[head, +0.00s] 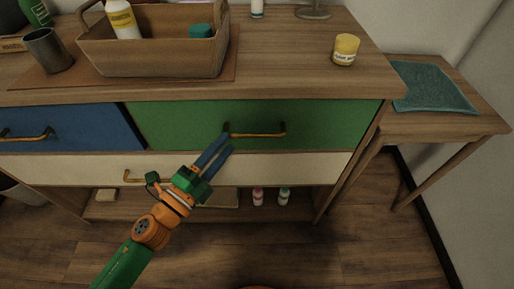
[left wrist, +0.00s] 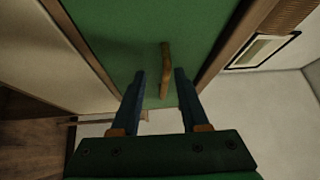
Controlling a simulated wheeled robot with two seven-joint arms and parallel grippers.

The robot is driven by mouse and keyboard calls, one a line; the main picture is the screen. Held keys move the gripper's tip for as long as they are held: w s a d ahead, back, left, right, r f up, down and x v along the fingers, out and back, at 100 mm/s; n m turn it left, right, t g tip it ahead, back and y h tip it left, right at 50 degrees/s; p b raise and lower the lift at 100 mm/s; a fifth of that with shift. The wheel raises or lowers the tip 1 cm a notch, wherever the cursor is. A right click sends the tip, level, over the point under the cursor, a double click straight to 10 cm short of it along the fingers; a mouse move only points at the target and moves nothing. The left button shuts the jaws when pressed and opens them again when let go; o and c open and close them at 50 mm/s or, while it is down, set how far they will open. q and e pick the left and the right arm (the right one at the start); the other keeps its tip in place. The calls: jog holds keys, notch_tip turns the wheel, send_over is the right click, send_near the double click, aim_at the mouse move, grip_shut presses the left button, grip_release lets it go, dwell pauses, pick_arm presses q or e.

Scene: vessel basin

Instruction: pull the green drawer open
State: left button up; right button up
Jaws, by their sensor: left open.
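The green drawer (head: 185,122) is in the dresser's top row, right of the blue drawer, and its front looks flush. Its brass bar handle (head: 257,134) runs sideways across the front. My left gripper (head: 224,143) is open, its blue fingertips close to the handle's left end. In the left wrist view the handle (left wrist: 165,56) shows in the gap between the two fingertips (left wrist: 160,73), with the green front (left wrist: 110,30) behind it. I cannot tell whether a finger touches the handle. My right gripper is not in view.
The blue drawer (head: 75,128) is on the left and a cream drawer (head: 80,168) runs below. A side table (head: 425,124) stands at right. Small bottles stand on the low shelf.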

aim_at(256, 134)
pick_arm(q)
jog(key=d+m+h, duration=0.1)
jog(key=d, duration=0.1)
jog(key=w+d+r+m+g+h, duration=0.1)
jog(key=d+m, duration=0.1)
jog(key=d, duration=0.1)
jog(key=w+d+m+g+h+p, duration=0.1)
jog(key=d, duration=0.1)
jog(key=shift+w+d+r, duration=0.15)
jog(key=shift+w, duration=0.1)
jog(key=shift+w+d, duration=0.2)
grip_shut()
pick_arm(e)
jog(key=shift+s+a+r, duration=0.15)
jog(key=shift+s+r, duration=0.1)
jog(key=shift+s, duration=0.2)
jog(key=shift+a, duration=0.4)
